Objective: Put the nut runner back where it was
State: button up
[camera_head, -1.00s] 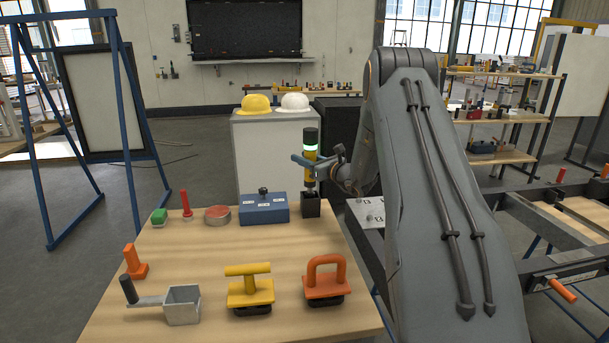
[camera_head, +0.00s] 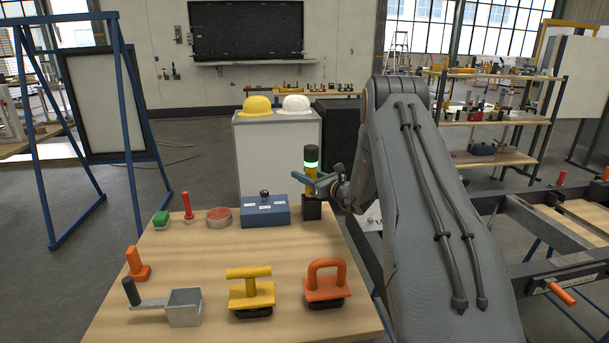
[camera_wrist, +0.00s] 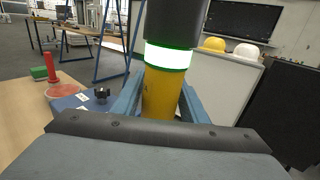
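The nut runner (camera_head: 311,157) is an upright cylinder with a black top, a glowing pale green ring and a yellow body. Its lower end is down in the square black holder (camera_head: 311,211) at the back right of the bench; how deep it sits is hidden. My gripper (camera_head: 313,184) is around the yellow body just above the holder, with a blue finger on each side. In the wrist view the nut runner (camera_wrist: 162,92) stands between the fingers, which appear closed on it.
A blue box with a black knob (camera_head: 264,210) stands just left of the holder on the wooden bench (camera_head: 205,255). A red-topped round tin (camera_head: 218,217) is farther left. Yellow (camera_head: 250,293) and orange (camera_head: 326,283) handled tools stand at the front. The bench middle is clear.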

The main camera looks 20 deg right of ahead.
aim_at(315, 177)
jog(key=shift+o, duration=0.9)
jog(key=shift+r, duration=0.2)
jog(key=b+v, duration=0.1)
jog(key=v, duration=0.6)
jog(key=shift+s, duration=0.25)
